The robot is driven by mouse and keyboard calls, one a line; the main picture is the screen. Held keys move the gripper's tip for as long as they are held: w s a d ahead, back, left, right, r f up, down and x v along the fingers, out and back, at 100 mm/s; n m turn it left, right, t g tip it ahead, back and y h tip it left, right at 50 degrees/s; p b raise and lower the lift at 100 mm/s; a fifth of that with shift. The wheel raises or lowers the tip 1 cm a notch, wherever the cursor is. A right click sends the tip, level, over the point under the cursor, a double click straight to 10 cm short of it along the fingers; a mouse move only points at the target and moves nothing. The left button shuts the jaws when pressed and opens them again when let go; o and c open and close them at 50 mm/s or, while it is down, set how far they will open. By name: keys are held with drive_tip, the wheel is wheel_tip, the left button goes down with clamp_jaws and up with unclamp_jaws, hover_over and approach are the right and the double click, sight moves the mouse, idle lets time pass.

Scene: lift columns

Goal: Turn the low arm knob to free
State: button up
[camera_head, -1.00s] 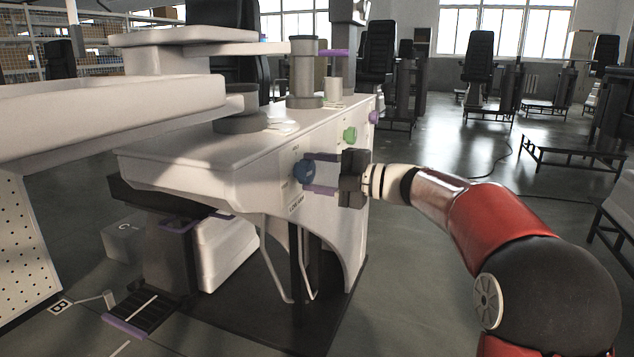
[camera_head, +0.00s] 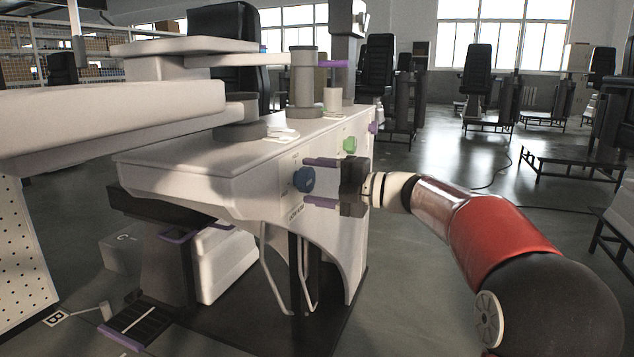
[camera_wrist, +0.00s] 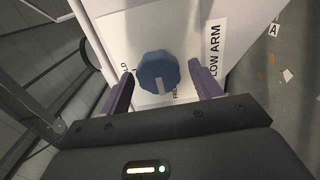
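The low arm knob (camera_head: 304,179) is blue and round, on the white side panel of the lift column unit. In the wrist view the gripper (camera_wrist: 160,85) shows a gap between each finger and the knob.
A green knob (camera_head: 349,145) and a purple knob (camera_head: 373,127) sit farther along the same panel. A pale arm slab (camera_head: 110,118) extends at the left above the unit. Open floor (camera_head: 420,290) lies to the right of the unit.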

drive_tip(key=shift+o, duration=0.3)
drive_tip(key=shift+d+r, duration=0.1)
drive_tip(key=shift+s+d, duration=0.1)
drive_tip(key=shift+d, duration=0.2)
drive_tip(key=v, duration=0.7)
drive_tip(key=shift+p, duration=0.3)
